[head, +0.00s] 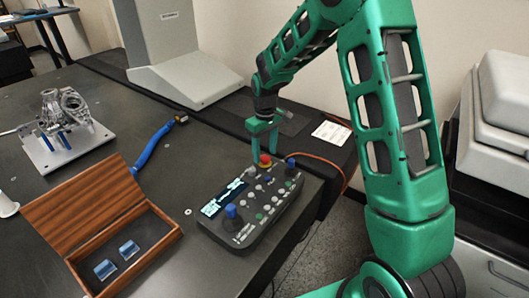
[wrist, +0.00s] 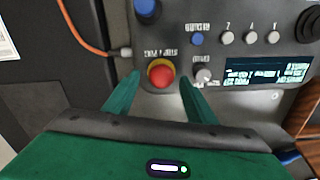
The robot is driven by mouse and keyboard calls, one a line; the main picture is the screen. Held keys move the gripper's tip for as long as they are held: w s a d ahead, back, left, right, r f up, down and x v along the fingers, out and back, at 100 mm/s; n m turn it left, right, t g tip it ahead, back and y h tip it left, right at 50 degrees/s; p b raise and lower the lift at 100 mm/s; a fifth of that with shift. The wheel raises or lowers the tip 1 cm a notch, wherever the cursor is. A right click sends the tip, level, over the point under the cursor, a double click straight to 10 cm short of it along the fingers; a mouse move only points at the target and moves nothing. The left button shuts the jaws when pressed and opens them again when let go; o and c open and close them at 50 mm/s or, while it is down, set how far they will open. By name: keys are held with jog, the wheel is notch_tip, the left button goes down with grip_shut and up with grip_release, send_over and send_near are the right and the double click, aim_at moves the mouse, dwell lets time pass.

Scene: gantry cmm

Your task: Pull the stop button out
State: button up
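The stop button (wrist: 161,75) is a red mushroom head on a yellow base, near the edge of the dark control pendant (wrist: 280,107). In the head view the red button (head: 265,160) shows at the far end of the pendant (head: 236,237), just below my gripper (head: 263,147). In the wrist view my gripper (wrist: 159,80) is open, with one green finger on each side of the button. I see gaps between the fingers and the red head, so nothing is held. How far the button is pressed in cannot be told.
Blue joystick knobs (head: 231,211) stand up from the pendant. An orange cable (wrist: 75,28) leaves its edge. An open wooden box (head: 170,240), a blue-handled tool (head: 150,147) and a metal part on a plate (head: 75,158) occupy the dark table. A grey machine column (head: 165,50) stands behind.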

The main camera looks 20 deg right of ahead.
aim_at(265, 156)
notch_tip(265, 156, up, 11)
jog(key=shift+f, duration=0.15)
dwell(0.5)
